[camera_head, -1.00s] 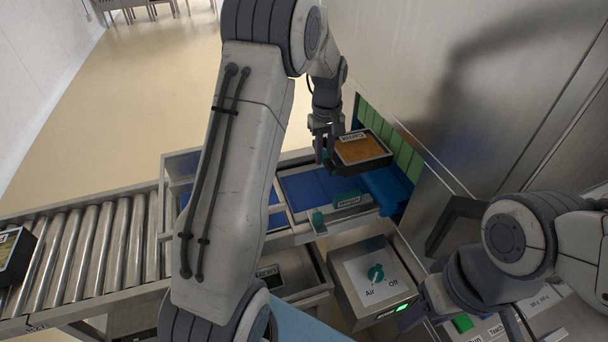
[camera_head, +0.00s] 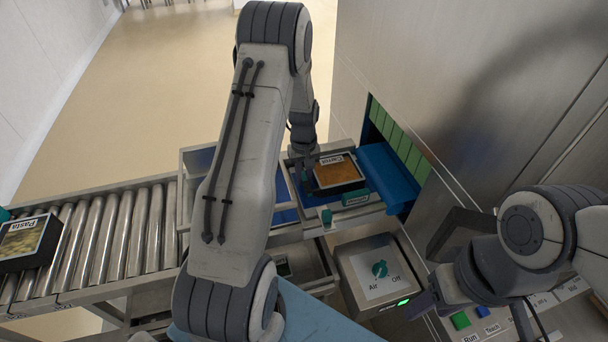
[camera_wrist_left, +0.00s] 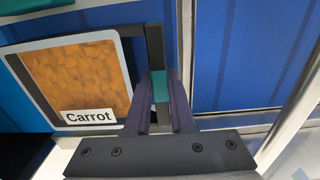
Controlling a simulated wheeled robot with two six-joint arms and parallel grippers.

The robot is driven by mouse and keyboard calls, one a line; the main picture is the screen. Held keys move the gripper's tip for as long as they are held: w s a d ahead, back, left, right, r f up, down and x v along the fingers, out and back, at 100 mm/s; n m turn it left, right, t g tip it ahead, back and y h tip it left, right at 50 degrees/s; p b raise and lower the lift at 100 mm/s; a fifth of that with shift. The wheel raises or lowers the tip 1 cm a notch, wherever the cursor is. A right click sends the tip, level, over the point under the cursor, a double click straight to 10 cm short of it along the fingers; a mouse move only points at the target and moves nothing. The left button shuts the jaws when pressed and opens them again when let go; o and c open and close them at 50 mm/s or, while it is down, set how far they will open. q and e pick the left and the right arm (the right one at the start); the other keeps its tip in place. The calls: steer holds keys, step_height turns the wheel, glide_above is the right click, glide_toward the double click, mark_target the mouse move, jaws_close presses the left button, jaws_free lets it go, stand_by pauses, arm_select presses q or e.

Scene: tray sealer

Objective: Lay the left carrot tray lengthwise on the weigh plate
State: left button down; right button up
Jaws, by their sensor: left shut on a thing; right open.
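The carrot tray (camera_head: 338,171) is a black tray with an orange carrot picture and a "Carrot" label. It is at or just above the blue plate beside the green-curtained opening; I cannot tell whether it touches. My left gripper (camera_head: 303,172) is shut on the tray's left edge. In the left wrist view the fingers (camera_wrist_left: 160,100) pinch the rim of the carrot tray (camera_wrist_left: 80,80), and the label faces up. My right gripper (camera_head: 418,304) is open and empty near the Air switch box; its fingers show poorly.
A pasta tray (camera_head: 27,240) sits on the roller conveyor (camera_head: 110,240) at the left. A blue flap (camera_head: 388,178) and green strip curtain (camera_head: 400,140) lie right of the carrot tray. The Air switch box (camera_head: 376,270) stands in front. A metal-framed bin lies behind my left arm.

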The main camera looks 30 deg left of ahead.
arm_select(q)
steer(key=shift+f, duration=0.1)
steer(key=c, duration=0.8)
jaws_free()
steer(key=shift+o, duration=0.2)
